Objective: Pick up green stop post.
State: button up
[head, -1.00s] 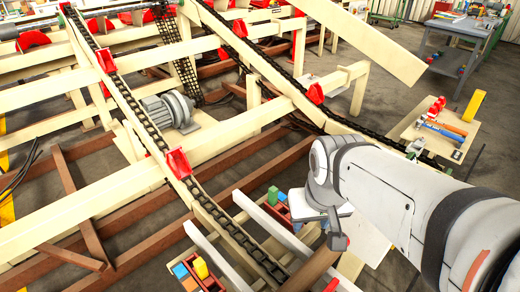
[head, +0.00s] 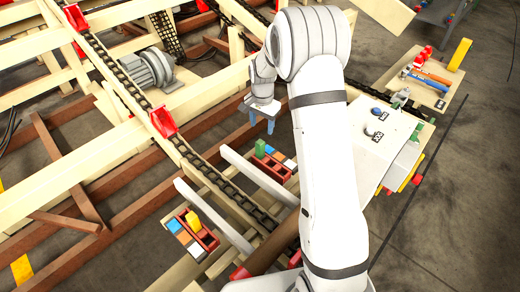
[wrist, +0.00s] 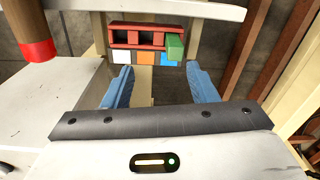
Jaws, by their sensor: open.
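The green stop post (head: 260,148) stands upright at one end of a red slotted rack (head: 274,166), on the frame between the pale rails. In the wrist view, the green stop post (wrist: 175,46) is at the right end of the rack (wrist: 136,27), with empty slots to its left. My gripper (head: 263,122) is just above and behind the post in the head view, pointing down. In the wrist view, my gripper's (wrist: 159,76) blue fingers are apart with nothing between them. The post appears beyond the fingertips, nearer the right finger, and is not touched.
A second red rack (head: 208,238) with a yellow post (head: 193,221) is at the lower left. A pale rail (head: 260,178) runs close by the green post's rack. A chain conveyor (head: 190,160) lies to the left. A panel with knobs (head: 385,125) stands right of my arm.

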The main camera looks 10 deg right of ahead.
jog(key=m, duration=0.2)
send_over(260, 142)
jog(key=s, duration=0.1)
jog(key=f, duration=0.8)
jog(key=shift+a+f, duration=0.15)
jog(key=shift+a, duration=0.1)
jog(key=f, duration=0.2)
jog(key=f+p, duration=0.1)
jog(key=f, duration=0.2)
jog(key=w+f, duration=0.1)
jog(key=f, duration=0.2)
jog(key=shift+d, duration=0.25)
jog(key=shift+c, duration=0.5)
grip_shut()
